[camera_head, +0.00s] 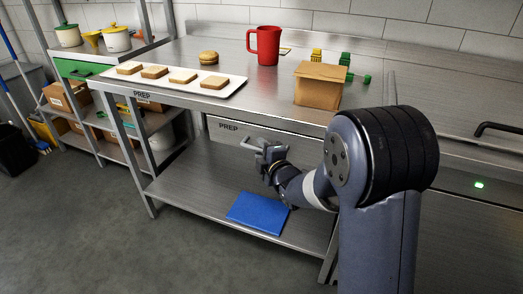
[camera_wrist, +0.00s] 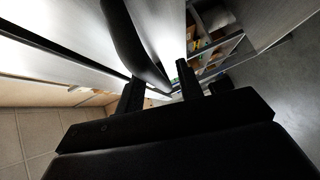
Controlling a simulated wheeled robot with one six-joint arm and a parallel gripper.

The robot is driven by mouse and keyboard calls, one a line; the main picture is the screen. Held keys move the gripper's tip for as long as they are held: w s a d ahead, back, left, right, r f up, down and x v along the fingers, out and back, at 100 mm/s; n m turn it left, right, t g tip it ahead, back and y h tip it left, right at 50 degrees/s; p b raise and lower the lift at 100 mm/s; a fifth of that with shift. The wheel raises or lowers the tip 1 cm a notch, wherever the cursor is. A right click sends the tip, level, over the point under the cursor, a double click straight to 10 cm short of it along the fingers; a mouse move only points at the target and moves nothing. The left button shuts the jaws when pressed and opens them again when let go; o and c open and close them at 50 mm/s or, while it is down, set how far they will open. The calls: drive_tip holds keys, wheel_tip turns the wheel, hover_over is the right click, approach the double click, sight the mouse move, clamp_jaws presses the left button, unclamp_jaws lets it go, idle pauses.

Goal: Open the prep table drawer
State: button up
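The prep table (camera_head: 205,102) has a metal drawer (camera_head: 222,137) marked PREP under its top. The drawer front appears in line with the table's front, partly hidden by my arm. Its bar handle (camera_head: 249,147) sticks out at the left of my gripper (camera_head: 267,151). In the wrist view, my gripper's two fingers (camera_wrist: 160,88) stand apart. The dark curved handle (camera_wrist: 136,45) reaches down between them, with a gap visible toward the right finger. Whether the left finger touches it I cannot tell.
A blue board (camera_head: 258,213) lies on the lower shelf. Open floor (camera_head: 100,230) lies at the front left.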

drive_tip(key=shift+w+a, duration=0.1)
drive_tip(key=shift+w, duration=0.1)
clamp_jaws()
idle(0.3)
